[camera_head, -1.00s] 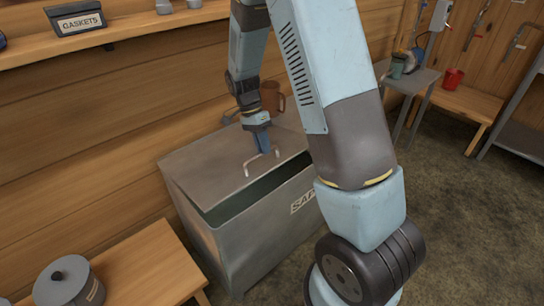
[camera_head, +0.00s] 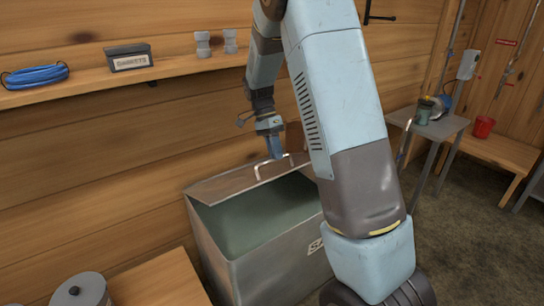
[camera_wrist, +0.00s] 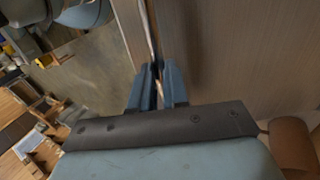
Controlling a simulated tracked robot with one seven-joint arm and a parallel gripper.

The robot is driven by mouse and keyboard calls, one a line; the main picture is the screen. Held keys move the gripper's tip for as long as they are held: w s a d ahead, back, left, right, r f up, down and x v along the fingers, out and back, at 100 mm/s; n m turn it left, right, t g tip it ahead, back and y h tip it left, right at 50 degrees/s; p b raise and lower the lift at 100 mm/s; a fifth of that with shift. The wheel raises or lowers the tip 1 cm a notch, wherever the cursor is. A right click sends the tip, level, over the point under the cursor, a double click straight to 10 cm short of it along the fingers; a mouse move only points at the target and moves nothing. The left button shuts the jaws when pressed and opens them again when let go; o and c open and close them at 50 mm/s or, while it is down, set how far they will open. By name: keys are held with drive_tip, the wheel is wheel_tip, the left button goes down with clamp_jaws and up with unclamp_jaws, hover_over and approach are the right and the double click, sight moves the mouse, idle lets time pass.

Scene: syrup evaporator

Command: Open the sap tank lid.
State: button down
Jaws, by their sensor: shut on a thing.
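The sap tank (camera_head: 262,262) is a grey metal box against the plank wall, with part of a label on its front. Its lid (camera_head: 228,184) is tilted up, hinged at the wall side, and the tank's inside shows through a wide gap. A pale curved handle (camera_head: 259,170) stands on the lid near its raised front edge. My gripper (camera_head: 279,156) is shut on this handle. In the wrist view, my blue fingers (camera_wrist: 158,88) close around the thin handle bar (camera_wrist: 148,32), with the lid surface (camera_wrist: 225,50) beside it.
A brown mug (camera_head: 294,138) is partly hidden behind the lid and my arm. A shelf above holds a gaskets box (camera_head: 129,57) and a blue coil (camera_head: 35,76). A bench (camera_head: 160,281) with a lidded pot (camera_head: 80,291) stands at front left. A side table (camera_head: 440,126) is at right.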

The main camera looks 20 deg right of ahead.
drive_tip(key=shift+w+a+f, duration=0.1)
drive_tip(key=shift+w+a, duration=0.1)
drive_tip(key=shift+a, duration=0.05)
drive_tip(key=c, duration=1.3)
unclamp_jaws()
drive_tip(key=shift+w+f, duration=0.15)
drive_tip(key=shift+w, duration=0.05)
drive_tip(key=shift+c, duration=0.2)
drive_tip(key=shift+o, duration=1.1)
drive_tip(key=shift+s, duration=0.1)
drive_tip(key=shift+d, duration=0.1)
drive_tip(key=shift+r, duration=0.2)
